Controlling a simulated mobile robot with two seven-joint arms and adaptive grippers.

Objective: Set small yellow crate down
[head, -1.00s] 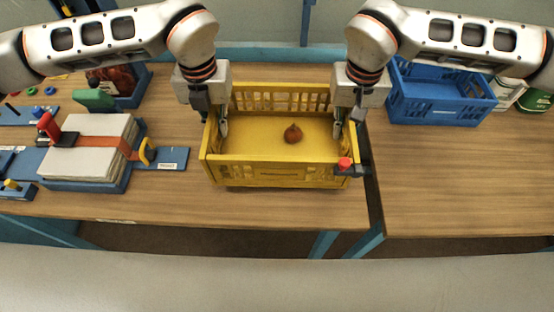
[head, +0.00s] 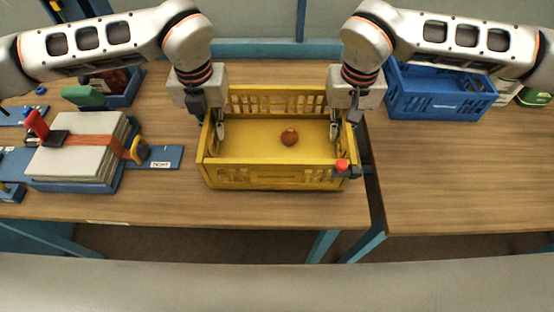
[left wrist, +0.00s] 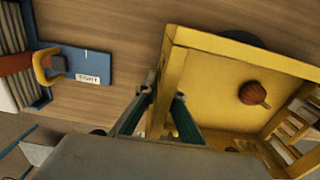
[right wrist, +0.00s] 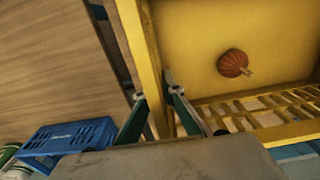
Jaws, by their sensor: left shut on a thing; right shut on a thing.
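The small yellow crate (head: 268,178) is upright over the left table (head: 130,205), near its right end. A round reddish-brown onion-like thing (head: 289,137) lies inside on the crate floor. My left gripper (head: 211,122) is shut on the crate's left wall, and the left wrist view shows its fingers (left wrist: 161,95) on both sides of that wall. My right gripper (head: 345,122) is shut on the right wall, as the right wrist view shows (right wrist: 153,92). I cannot tell whether the crate's underside touches the table.
A red-knobbed clamp-like piece (head: 342,165) is at the crate's front right corner, by the gap between tables. A blue crate (head: 438,95) stands on the right table (head: 450,180). A strapped stack of boards (head: 75,150) on a blue base is at the left. Table in front is clear.

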